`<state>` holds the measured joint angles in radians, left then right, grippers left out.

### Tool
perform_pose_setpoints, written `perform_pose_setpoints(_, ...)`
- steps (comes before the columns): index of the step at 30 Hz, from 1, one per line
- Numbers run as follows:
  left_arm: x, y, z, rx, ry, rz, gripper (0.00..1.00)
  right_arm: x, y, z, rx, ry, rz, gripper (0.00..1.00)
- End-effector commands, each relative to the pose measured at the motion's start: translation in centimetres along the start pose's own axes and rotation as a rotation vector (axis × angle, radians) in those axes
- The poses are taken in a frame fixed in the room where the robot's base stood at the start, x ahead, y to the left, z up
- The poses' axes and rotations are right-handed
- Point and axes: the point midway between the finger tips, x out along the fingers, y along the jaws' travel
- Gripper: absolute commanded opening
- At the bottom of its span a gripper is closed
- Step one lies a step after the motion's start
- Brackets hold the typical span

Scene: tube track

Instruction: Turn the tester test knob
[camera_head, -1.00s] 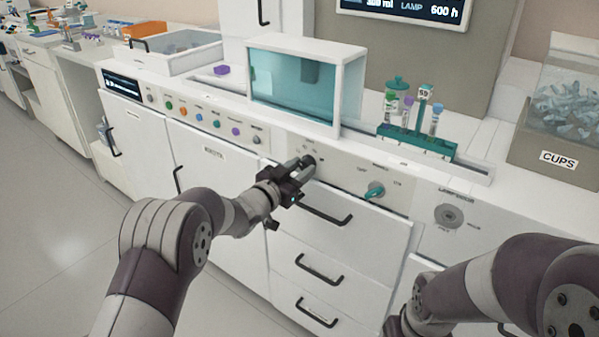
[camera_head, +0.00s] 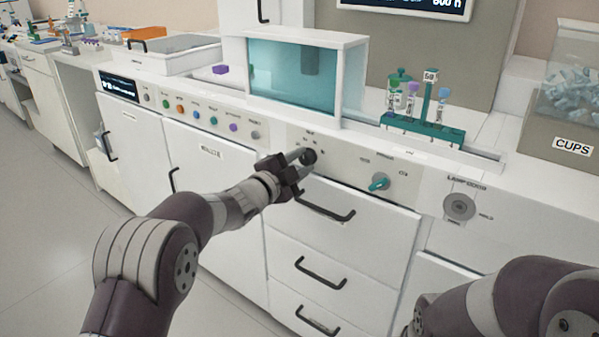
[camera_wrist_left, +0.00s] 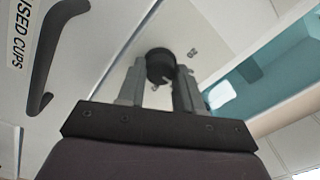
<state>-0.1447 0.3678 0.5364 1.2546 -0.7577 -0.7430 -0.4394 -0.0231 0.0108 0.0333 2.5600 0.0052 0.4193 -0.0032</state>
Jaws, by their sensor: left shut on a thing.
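The dark round test knob (camera_head: 309,157) sits on the white front panel above the drawers, left of a teal knob. My left gripper (camera_head: 301,157) is at this knob. In the left wrist view the black knob (camera_wrist_left: 160,64) shows between the two grey fingers of the left gripper (camera_wrist_left: 158,80), which are shut on it. A pale pointer mark shows on the knob's face; the labels around it are too small to read. My right arm is at the lower right of the head view, its gripper out of sight.
A teal knob (camera_head: 379,182) and a grey round dial (camera_head: 459,207) lie further right on the panel. A black drawer handle (camera_head: 328,206) is just below the left gripper. A teal tube rack (camera_head: 423,128) and a cups bin (camera_head: 562,148) stand on the counter.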

Motion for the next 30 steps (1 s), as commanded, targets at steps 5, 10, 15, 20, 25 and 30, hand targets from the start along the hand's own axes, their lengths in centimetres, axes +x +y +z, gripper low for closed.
perform_pose_setpoints(5,0.0,0.4,0.2,0.134,-0.001,0.001,0.05,1.7,0.0,0.2,0.000,0.000,0.000,0.66)
perform_pose_setpoints(10,0.0,0.3,0.2,0.235,-0.001,0.001,0.05,2.6,0.0,0.3,0.000,0.000,0.000,0.66)
perform_pose_setpoints(15,0.0,0.2,0.1,0.301,-0.001,0.001,0.05,3.1,0.0,0.4,0.000,0.000,0.000,0.66)
perform_pose_setpoints(20,0.0,0.2,0.1,0.335,-0.002,0.002,0.05,3.3,0.0,0.4,0.000,0.000,0.000,0.66)
perform_pose_setpoints(25,0.0,0.1,0.1,0.348,-0.001,0.003,0.05,3.4,0.0,0.4,0.000,0.000,0.000,0.66)
perform_pose_setpoints(30,0.0,0.1,0.1,0.349,-0.001,0.003,0.05,3.4,0.0,0.4,0.000,0.000,0.000,0.66)
